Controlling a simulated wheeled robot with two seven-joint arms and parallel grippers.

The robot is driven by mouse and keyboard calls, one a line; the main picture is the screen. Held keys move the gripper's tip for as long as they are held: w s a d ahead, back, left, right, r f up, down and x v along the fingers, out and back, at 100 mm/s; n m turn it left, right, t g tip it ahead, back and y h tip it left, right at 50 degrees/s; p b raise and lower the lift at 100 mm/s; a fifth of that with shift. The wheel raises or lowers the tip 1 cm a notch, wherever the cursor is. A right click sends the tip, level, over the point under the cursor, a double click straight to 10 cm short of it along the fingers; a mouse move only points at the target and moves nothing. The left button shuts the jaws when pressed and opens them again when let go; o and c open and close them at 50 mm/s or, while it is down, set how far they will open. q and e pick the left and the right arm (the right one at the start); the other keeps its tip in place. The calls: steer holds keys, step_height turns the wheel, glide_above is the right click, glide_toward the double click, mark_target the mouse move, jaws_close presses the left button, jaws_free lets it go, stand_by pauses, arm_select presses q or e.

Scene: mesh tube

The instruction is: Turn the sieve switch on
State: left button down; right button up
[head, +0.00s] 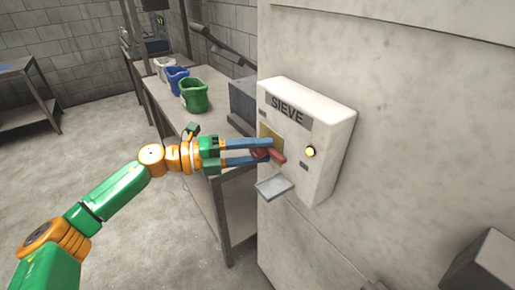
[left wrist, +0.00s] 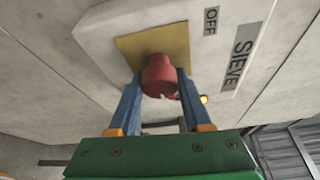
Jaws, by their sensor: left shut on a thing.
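The sieve switch box (head: 335,118) is a white box on the pale wall, with a "SIEVE" label, a yellow plate and a lit yellow lamp (head: 310,151). A red switch handle (head: 277,156) sticks out from the yellow plate. My left gripper (head: 268,148) reaches in from the left, its blue fingers on either side of the handle and shut on it. In the left wrist view the red handle (left wrist: 159,75) sits between the two fingers, and an "OFF" label (left wrist: 210,20) shows beside the yellow plate (left wrist: 150,46). My right gripper is not in view.
A table (head: 165,105) with green, blue and white buckets stands to the left, against the wall. A grey block (head: 490,262) is at the lower right. The floor at left is clear.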

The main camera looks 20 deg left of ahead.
mark_target(252, 151)
arm_select(q)
steer(key=shift+m, duration=0.5)
steer(key=shift+c, duration=1.7)
jaws_free()
steer(key=shift+w, duration=0.1)
steer(key=shift+a+f, duration=0.15)
steer(key=shift+a, duration=0.15)
steer(key=b+v, duration=0.3)
steer(key=v, duration=0.3)
steer(key=shift+b, duration=0.35)
steer(key=shift+s+a+r, duration=0.2)
steer(key=shift+s+r, duration=0.05)
steer(key=shift+s, duration=0.1)
steer(key=shift+r, duration=0.1)
steer(key=shift+w+d, duration=0.1)
